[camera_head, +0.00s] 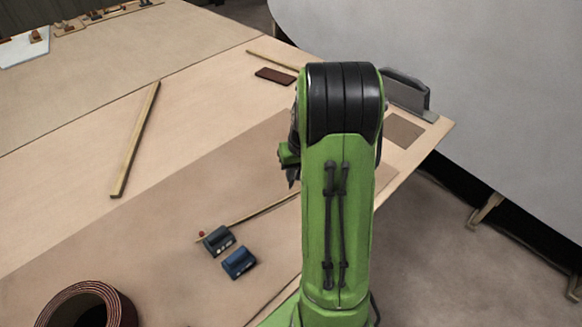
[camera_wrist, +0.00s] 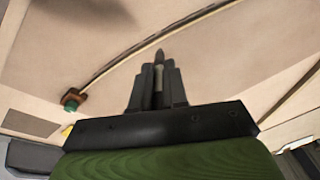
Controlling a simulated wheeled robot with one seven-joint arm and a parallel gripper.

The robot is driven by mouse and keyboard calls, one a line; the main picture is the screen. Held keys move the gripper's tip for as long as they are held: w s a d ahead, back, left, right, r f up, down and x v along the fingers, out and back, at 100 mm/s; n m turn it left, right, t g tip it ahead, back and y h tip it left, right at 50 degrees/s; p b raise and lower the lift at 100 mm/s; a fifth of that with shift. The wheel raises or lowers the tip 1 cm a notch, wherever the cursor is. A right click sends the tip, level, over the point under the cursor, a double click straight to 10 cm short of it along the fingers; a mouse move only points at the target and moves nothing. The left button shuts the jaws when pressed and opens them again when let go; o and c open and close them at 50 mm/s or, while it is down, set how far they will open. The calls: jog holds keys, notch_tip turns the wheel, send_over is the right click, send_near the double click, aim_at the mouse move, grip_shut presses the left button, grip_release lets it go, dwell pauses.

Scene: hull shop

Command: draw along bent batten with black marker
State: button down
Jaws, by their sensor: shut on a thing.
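My gripper (camera_wrist: 159,85) is shut on a slim dark marker (camera_wrist: 159,57), whose tip points away from the jaws. The bent batten (camera_wrist: 125,58) curves through the wrist view, from a dark block with a green part at the left to the top edge. The marker tip is close to the batten's near side; I cannot tell if it touches the sheet. A dark edge runs along the batten; I cannot tell line from shadow. In the head view part of the batten (camera_head: 262,209) shows, with a red spot at its left end; my arm hides the rest and most of the gripper.
A brown roll (camera_head: 88,306) is at lower left. A loose straight strip (camera_head: 136,140) lies farther back.

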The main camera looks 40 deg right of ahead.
jog(key=m, duration=0.2)
jog(key=f+m, duration=0.1)
jog(key=m, duration=0.1)
jog(key=m+t, duration=0.1)
jog(key=m, duration=0.1)
jog(key=shift+d+f+h, duration=0.2)
jog(key=shift+f+h, duration=0.15)
jog(key=shift+h, duration=0.05)
jog(key=shift+s+f+b, duration=0.1)
jog(key=shift+f+b, duration=2.05)
jog(key=shift+f, duration=0.45)
jog(key=shift+f+b, duration=0.4)
jog(key=shift+a, duration=0.1)
jog(key=shift+w+a, duration=0.25)
jog(key=shift+a, duration=0.95)
notch_tip(320, 180, up, 13)
jog(key=p, duration=0.9)
jog(key=shift+p, duration=0.4)
